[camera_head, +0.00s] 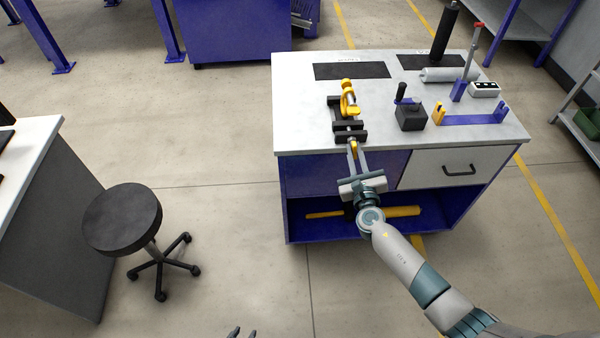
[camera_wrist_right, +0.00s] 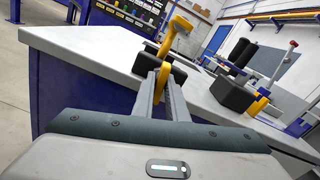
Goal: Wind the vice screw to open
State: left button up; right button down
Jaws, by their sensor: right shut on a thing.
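The vice (camera_head: 349,127) stands at the front left edge of the workbench, with black blocks and a yellow hooked part (camera_head: 348,96) at its far side. Its yellow screw handle (camera_head: 353,147) points towards me over the front edge. My right gripper (camera_head: 354,153) is shut on this handle from the front. In the right wrist view the handle (camera_wrist_right: 163,77) sits between the two fingertips, with the yellow hooked part (camera_wrist_right: 178,32) beyond. The jaw gap is hard to make out. My left gripper (camera_head: 242,332) is partly cut off at the bottom edge, its dark fingertips apart and empty.
A black stool (camera_head: 122,218) stands left on open floor.

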dwell(0.4)
jog(key=n+p, duration=0.2)
jog(key=n, duration=0.1)
jog(key=shift+n+p, duration=0.35)
jog(key=shift+n, duration=0.65)
jog(key=shift+f, duration=0.1)
